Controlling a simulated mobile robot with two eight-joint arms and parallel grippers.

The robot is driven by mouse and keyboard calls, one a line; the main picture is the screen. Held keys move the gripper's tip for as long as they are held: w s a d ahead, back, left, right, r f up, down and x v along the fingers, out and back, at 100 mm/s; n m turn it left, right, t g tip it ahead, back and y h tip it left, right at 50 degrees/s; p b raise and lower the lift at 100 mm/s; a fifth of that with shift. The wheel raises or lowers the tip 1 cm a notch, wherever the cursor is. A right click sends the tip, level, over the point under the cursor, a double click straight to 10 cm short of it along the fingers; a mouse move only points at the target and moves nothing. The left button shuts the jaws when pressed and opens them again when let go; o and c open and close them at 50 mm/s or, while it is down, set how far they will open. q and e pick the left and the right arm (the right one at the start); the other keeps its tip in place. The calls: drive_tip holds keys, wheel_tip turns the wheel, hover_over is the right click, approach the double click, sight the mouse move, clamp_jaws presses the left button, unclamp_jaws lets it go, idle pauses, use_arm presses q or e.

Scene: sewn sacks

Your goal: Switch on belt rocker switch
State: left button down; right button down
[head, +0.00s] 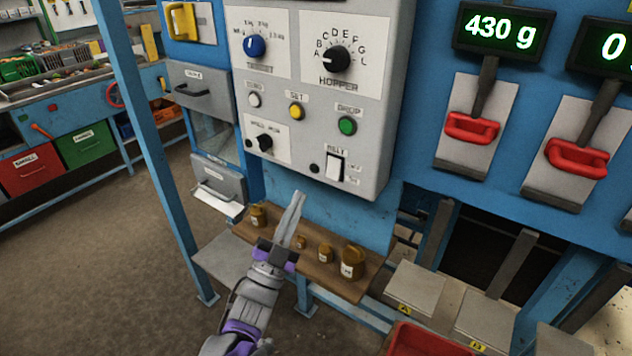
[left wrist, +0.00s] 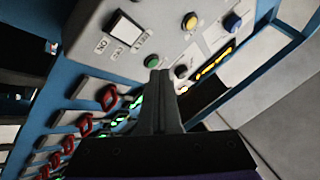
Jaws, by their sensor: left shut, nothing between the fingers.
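The belt rocker switch (head: 335,167) is a white rocker in a dark frame, low on the right of the grey control panel (head: 390,90). A label is above it and small marks are beside it. It also shows in the left wrist view (left wrist: 126,28), at the upper left. My left gripper (head: 297,198) is in front of and below the panel, lower and to the left of the switch, apart from it. Its fingers are shut and empty, pointing up. The fingertips show in the left wrist view (left wrist: 159,75). My right gripper is not in view.
The panel also has a blue knob (head: 255,47), a black hopper knob (head: 336,59), a yellow button (head: 296,111) and a green button (head: 347,125). A wooden shelf (head: 318,268) with several brown jars is below. Red handles (head: 472,128) are to the right.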

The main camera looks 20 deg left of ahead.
use_arm(q)
drive_tip(key=shift+s+r, duration=0.1)
drive_tip(key=shift+s, duration=0.05)
approach(331, 168)
drive_tip(key=shift+r+b+x, duration=0.3)
drive_tip(key=shift+b+x, duration=0.1)
drive_tip(key=shift+x, duration=2.1)
drive_tip(key=shift+s+a, duration=0.1)
idle(0.3)
drive_tip(key=shift+w, duration=0.3)
drive_tip(key=shift+w+f, duration=0.1)
drive_tip(key=shift+w, duration=0.2)
idle(0.7)
drive_tip(key=shift+s, duration=0.15)
drive_tip(key=shift+s, duration=0.6)
